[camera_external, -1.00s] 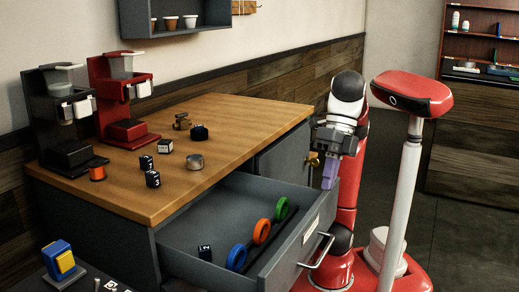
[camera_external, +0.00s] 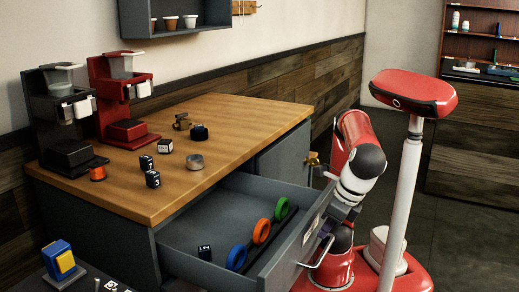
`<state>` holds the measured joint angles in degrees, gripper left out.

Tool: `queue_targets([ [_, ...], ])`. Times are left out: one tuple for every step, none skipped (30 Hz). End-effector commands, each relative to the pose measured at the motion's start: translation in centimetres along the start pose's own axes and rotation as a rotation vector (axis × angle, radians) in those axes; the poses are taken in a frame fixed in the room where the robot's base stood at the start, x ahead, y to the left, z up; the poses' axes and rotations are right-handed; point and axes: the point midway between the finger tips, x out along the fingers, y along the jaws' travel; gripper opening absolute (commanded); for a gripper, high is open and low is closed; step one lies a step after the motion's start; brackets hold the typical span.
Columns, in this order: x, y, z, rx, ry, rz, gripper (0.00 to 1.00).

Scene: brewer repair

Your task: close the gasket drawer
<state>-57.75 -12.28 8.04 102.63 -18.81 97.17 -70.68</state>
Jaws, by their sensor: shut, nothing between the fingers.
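The gasket drawer (camera_external: 205,232) is grey and stands pulled out of the cabinet under the wooden top. Inside it lie a blue ring (camera_external: 236,257), an orange ring (camera_external: 261,231), a green ring (camera_external: 282,208) and a small black numbered cube (camera_external: 204,252). Its front panel has a pale label and a metal bar handle (camera_external: 320,252). My gripper (camera_external: 329,224) is shut and empty, pointing down beside the outer face of the drawer front, near the upper end of the handle. Its fingertips are hard to make out, and I cannot tell whether they touch the drawer.
The wooden counter (camera_external: 240,140) holds a black brewer (camera_external: 65,120), a red brewer (camera_external: 120,95), several numbered cubes and small round parts. A grey cabinet door (camera_external: 283,160) with a brass knob is beyond the drawer. A blue-and-yellow block (camera_external: 60,260) sits at lower left.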

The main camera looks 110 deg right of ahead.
Motion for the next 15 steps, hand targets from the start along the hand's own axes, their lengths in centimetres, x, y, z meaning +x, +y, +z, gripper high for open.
queue_targets([
  [0.9, -0.1, -0.1, 0.0, 0.0, -0.001, 0.0],
  [1.3, -0.1, -0.1, -0.001, 0.0, -0.002, 0.0],
  [1.7, 0.0, -0.1, -0.001, 0.0, 0.0, 0.0],
  [2.0, 0.0, -0.1, -0.001, 0.0, 0.0, 0.0],
  [2.2, 0.0, -0.1, -0.001, 0.0, 0.0, 0.0],
  [2.5, 0.0, 0.0, 0.0, 0.0, 0.0, 0.0],
  [2.6, 0.0, 0.0, 0.0, 0.0, 0.001, 0.0],
  [2.7, 0.0, 0.0, 0.001, 0.001, 0.001, 0.0],
  [2.8, 0.0, 0.0, 0.001, 0.001, 0.002, 0.0],
  [2.9, 0.0, 0.0, 0.001, 0.001, 0.002, 0.0],
  [2.9, 0.0, 0.0, 0.001, 0.001, 0.002, 0.0],
  [2.9, 0.0, 0.0, 0.001, 0.001, 0.002, 0.0],
  [2.9, 0.0, 0.0, 0.001, 0.001, 0.002, 0.0],
  [2.9, 0.0, 0.0, 0.001, 0.001, 0.002, 0.0],
  [2.9, 0.0, 0.0, 0.001, 0.001, 0.002, 0.0],
])
